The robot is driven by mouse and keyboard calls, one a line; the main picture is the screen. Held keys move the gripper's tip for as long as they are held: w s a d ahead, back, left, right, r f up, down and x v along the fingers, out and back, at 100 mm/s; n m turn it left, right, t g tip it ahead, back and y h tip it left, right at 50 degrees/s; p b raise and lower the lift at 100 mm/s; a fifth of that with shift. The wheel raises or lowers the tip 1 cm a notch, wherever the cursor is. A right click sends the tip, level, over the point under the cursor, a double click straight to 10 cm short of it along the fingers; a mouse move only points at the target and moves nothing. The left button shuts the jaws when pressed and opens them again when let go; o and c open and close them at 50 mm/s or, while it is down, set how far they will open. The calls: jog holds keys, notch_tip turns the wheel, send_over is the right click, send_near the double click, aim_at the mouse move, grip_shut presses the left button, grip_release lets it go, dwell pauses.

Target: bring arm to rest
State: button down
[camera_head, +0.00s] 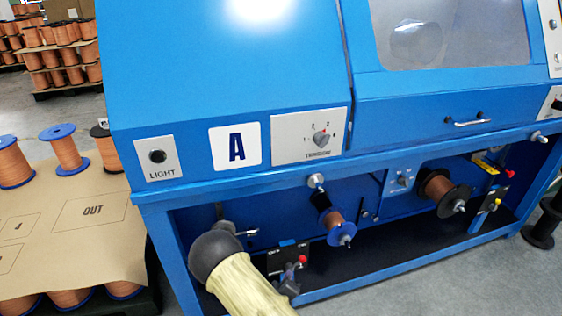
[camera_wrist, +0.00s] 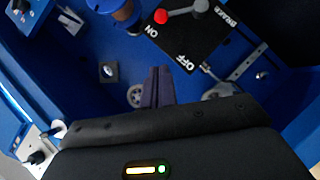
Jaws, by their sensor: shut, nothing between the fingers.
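My arm (camera_head: 245,285) reaches in from the bottom of the head view, with a pale yellow sleeve and a dark rounded joint, in front of the lower bay of the blue machine (camera_head: 230,90). In the wrist view my gripper (camera_wrist: 158,72) is shut, its dark fingers together with nothing between them. The fingers point into the blue bay, below and left of a black ON/OFF brake plate (camera_wrist: 190,50) with a red-knobbed lever (camera_wrist: 181,13). I cannot tell whether the fingertips touch anything. In the head view the gripper cannot be made out clearly.
A copper spool (camera_head: 335,222) and a larger dark-flanged spool (camera_head: 440,190) sit in the bay. The machine's front edge (camera_head: 230,182) overhangs my arm. A cardboard-covered pallet (camera_head: 60,220) with spools stands left.

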jog(key=s+d+r+m+g+y, duration=0.1)
jog(key=s+d+r+m+g, duration=0.1)
jog(key=r+m+g, duration=0.3)
jog(key=s+d+r+m+g+y, duration=0.1)
jog(key=d+r+m+g, duration=0.15)
jog(key=r, duration=0.45)
jog(key=s+d+r+m+g+y, duration=0.1)
jog(key=s+d+r+g, duration=0.1)
jog(key=s+d+r, duration=0.35)
jog(key=s+d+r+m+g, duration=0.1)
jog(key=s+d+r+g, duration=0.1)
jog(key=s+r, duration=0.65)
jog(key=w+p+v, duration=0.2)
jog(key=p+v, duration=1.1)
jog(key=p, duration=0.1)
jog(key=w+p+v, duration=0.2)
jog(key=p+v, duration=1.2)
jog(key=p, duration=0.1)
jog(key=shift+d+r, duration=0.25)
jog(key=shift+r, duration=0.15)
